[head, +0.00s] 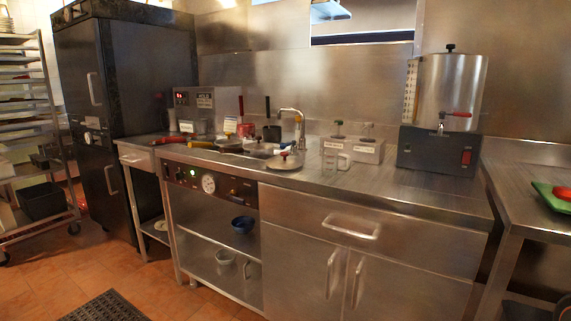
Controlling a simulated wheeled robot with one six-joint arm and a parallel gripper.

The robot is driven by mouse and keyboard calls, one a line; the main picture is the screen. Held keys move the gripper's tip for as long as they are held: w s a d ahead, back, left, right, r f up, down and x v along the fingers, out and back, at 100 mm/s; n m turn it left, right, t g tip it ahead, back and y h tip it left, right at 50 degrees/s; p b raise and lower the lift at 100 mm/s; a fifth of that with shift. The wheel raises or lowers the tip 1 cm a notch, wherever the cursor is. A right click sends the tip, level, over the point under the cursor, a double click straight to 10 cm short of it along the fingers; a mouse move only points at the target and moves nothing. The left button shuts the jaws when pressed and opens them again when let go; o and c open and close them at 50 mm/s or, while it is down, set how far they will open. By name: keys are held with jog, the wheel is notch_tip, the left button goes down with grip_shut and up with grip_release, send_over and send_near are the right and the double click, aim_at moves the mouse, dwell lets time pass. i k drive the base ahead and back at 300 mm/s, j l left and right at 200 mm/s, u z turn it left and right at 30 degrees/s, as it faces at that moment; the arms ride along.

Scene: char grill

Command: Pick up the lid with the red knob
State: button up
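A small round lid (287,162) lies on the steel counter near its front edge, beside the sunken wells. A small knob stands up at its middle; the knob looks reddish, but it is too small to be sure of the colour. Other small lids or pans lie partly overlapped around the wells behind it, and their knobs cannot be told apart clearly. My gripper is not in view.
A faucet (297,125) rises behind the lid. A large steel urn (450,92) stands farther right. The counter front right of the jug is clear.

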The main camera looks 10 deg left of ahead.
aim_at(284, 163)
jog(key=i+j, duration=0.2)
jog(key=j, duration=0.25)
jog(key=i+j+u, duration=0.1)
jog(key=j, duration=0.4)
jog(key=i+j, duration=0.25)
jog(key=j, duration=0.2)
jog(key=i+j, duration=0.2)
jog(key=j, duration=0.25)
jog(key=i+j+u, duration=0.1)
jog(key=j, duration=0.35)
jog(key=i+j, duration=0.35)
jog(key=i+j+u, duration=0.1)
jog(key=j, duration=0.45)
jog(key=i+j, duration=0.35)
jog(key=j+u, duration=0.05)
jog(key=j, duration=0.05)
